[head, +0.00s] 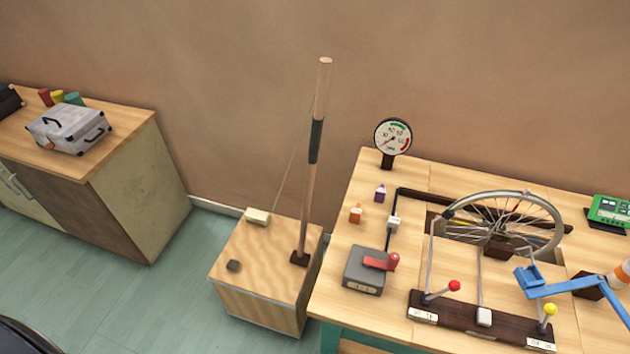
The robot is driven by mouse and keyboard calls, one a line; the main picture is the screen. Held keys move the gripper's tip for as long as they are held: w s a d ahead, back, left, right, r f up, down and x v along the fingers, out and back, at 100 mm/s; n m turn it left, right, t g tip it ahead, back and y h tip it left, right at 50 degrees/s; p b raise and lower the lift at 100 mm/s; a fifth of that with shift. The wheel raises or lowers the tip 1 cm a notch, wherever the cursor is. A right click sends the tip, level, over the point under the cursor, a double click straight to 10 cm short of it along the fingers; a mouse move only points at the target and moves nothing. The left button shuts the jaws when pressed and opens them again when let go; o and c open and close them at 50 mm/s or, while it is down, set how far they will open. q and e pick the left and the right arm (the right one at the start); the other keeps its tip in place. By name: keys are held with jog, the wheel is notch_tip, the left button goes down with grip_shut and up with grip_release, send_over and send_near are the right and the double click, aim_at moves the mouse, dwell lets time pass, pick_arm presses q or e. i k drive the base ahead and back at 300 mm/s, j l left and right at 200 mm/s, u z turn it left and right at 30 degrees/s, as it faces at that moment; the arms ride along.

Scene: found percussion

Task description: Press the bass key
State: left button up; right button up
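A wooden box (270,262) stands on the floor in the middle. A tall pole (308,190) with a dark grip band rises from its top, and a thin string runs from the pole down to the box. I cannot tell from the picture which of these, if any, is the bass key. Neither of my grippers is in view.
A workbench (335,285) on the right holds a dial gauge (393,136), a spoked wheel (500,220), a grey box with a red lever (364,270), ball-topped levers (455,286) and a blue crank (570,287). A cabinet (120,160) with a silver case (68,129) stands left. Floor between is clear.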

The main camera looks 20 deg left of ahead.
aim_at(232, 265)
jog(key=u, duration=0.95)
